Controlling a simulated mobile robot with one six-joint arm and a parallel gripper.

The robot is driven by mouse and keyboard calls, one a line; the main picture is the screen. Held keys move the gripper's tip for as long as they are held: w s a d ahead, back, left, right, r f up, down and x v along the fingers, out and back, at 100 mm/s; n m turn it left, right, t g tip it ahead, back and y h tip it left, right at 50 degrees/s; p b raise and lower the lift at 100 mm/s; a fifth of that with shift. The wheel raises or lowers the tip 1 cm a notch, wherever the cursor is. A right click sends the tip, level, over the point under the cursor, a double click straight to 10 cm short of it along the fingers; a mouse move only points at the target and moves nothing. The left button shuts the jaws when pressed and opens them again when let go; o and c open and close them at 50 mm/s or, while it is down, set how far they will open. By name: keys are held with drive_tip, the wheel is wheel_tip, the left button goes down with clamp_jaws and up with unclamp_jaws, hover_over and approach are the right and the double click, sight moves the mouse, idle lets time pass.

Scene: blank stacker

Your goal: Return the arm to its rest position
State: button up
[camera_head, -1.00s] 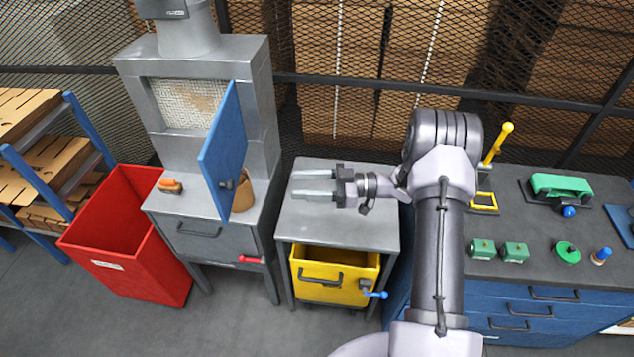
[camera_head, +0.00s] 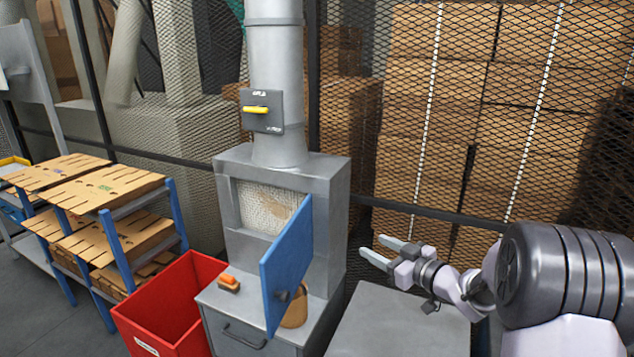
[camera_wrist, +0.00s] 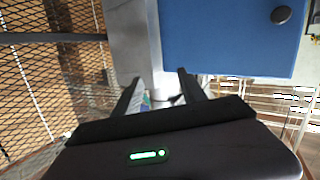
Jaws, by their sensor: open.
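My gripper (camera_head: 384,250) is open and empty in the head view, with its two fingers pointing left. It is above the grey table (camera_head: 392,322) and to the right of the blue door (camera_head: 287,262) on the grey machine. In the wrist view my gripper (camera_wrist: 158,80) shows as two dark fingers set apart with nothing held between them. The blue door (camera_wrist: 225,35) fills much of the upper part of that view, beyond the fingers. The rest of my arm runs off the right edge of the head view.
The grey machine (camera_head: 333,240) stands at centre with its door open. An orange object (camera_head: 229,283) lies on its ledge. A red bin (camera_head: 165,312) stands left of it, beside a blue-framed rack (camera_head: 170,215). Wire mesh (camera_head: 450,130) closes off the back.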

drive_tip(key=s+d+r+m+g+h+b, duration=0.15)
drive_tip(key=s+d+m+h+b, duration=0.25)
drive_tip(key=s+m+h+b, duration=0.8)
drive_tip(key=s+a+f+g+y, duration=0.1)
drive_tip(key=s+a+f+g, duration=0.1)
drive_tip(key=s, duration=0.7)
drive_tip(key=s+a+f+g+y, duration=0.2)
drive_tip(key=s+a+f, duration=0.3)
drive_tip(key=s, duration=0.5)
drive_tip(key=s+a+f+g+y, duration=0.2)
drive_tip(key=s+a+f, duration=0.2)
drive_tip(key=s, duration=0.5)
drive_tip(key=shift+s+m, duration=0.15)
drive_tip(key=shift+m, duration=0.15)
